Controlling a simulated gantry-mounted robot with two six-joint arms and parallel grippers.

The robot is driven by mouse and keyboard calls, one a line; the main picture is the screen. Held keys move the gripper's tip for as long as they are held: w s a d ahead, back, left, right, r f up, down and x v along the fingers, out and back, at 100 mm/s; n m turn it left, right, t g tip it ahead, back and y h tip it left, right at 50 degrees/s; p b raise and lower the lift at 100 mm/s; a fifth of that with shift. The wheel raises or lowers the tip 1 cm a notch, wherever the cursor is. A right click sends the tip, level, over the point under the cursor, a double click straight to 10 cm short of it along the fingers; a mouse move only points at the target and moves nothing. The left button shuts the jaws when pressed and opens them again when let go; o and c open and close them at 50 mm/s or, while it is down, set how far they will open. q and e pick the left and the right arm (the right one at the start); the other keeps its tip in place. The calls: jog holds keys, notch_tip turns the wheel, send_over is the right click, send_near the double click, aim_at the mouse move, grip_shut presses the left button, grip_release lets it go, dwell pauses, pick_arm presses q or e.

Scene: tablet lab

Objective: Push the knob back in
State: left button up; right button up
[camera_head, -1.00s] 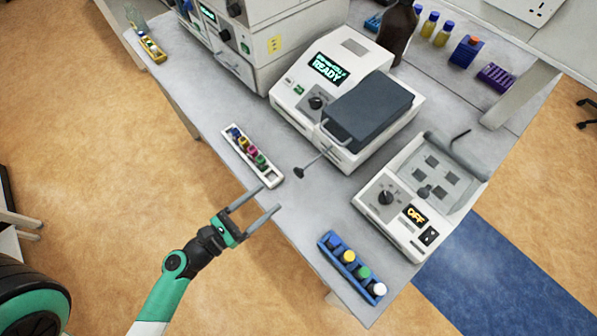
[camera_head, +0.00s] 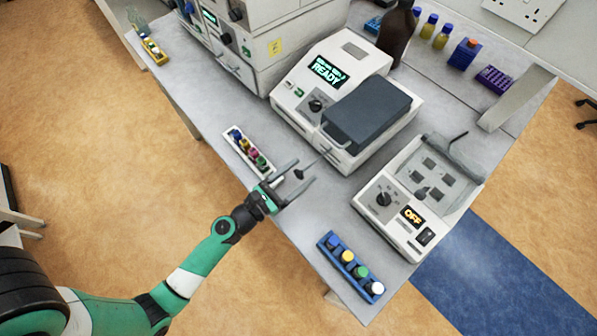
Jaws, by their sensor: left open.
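A small dark knob (camera_head: 299,173) sits at the end of a thin rod that sticks out from the front of the white machine (camera_head: 302,67) with the lit READY display. The rod slants down to the left from the machine. My left gripper (camera_head: 306,170) is open, its two grey fingers pointing toward the machine. In the picture the knob lies between the fingers, nearer the upper one. I cannot tell whether either finger touches it, or whether they are at the same height. My right gripper is not in view.
A white rack of coloured-cap vials (camera_head: 241,143) lies just left of the left gripper. A blue vial rack (camera_head: 329,253) is near the table's front edge. A device showing OFF (camera_head: 393,221) stands to the right. Bare table lies between them.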

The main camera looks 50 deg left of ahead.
pick_arm(q)
grip_shut()
dwell(1.4)
